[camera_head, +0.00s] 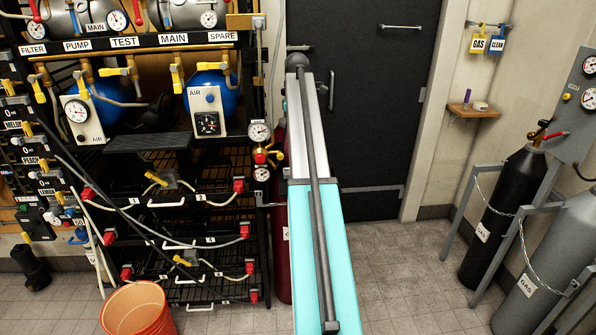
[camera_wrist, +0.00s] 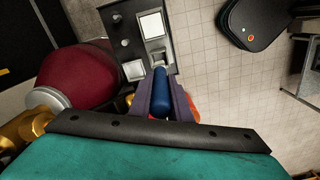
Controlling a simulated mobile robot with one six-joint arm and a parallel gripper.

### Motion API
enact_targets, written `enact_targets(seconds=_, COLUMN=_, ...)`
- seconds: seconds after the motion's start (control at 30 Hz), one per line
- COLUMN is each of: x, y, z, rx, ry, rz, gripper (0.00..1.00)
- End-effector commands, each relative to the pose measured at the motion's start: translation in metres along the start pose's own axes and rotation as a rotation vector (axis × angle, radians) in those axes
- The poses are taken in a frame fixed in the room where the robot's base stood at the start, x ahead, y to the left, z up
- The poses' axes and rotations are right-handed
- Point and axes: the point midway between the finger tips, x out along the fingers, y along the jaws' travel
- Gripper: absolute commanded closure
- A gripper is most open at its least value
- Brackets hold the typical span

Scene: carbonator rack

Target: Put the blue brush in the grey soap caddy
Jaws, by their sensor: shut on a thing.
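My gripper (camera_wrist: 161,78) shows in the wrist view, its purple-grey fingers shut on the blue brush (camera_wrist: 162,95). Only the brush's rounded blue body shows between the fingers; the rest is hidden. In the head view neither my gripper nor the brush can be made out. I cannot make out the grey soap caddy for sure in either view.
A dark grey unit with pale square parts (camera_wrist: 118,45) lies beyond the fingertips, with a dark red cylinder (camera_wrist: 80,80) to the left. An orange bucket (camera_head: 138,310), a hose rack (camera_head: 200,160), gas cylinders (camera_head: 500,215) and a small wall shelf (camera_head: 472,112) stand around tiled floor.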

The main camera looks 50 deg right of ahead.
Motion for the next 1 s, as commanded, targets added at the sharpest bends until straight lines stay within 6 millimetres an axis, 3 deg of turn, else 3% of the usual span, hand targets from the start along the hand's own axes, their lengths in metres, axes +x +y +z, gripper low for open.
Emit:
enact_targets(seconds=0.4, x=0.049, y=-0.001, z=0.001, rx=0.001, ry=0.0, rz=0.0, gripper=1.0)
enact_targets(seconds=0.8, x=0.052, y=0.0, z=0.001, rx=0.001, ry=0.0, rz=0.0, gripper=1.0)
enact_targets(seconds=1.0, x=0.067, y=-0.001, z=0.002, rx=0.001, ry=-0.001, rz=-0.001, gripper=1.0)
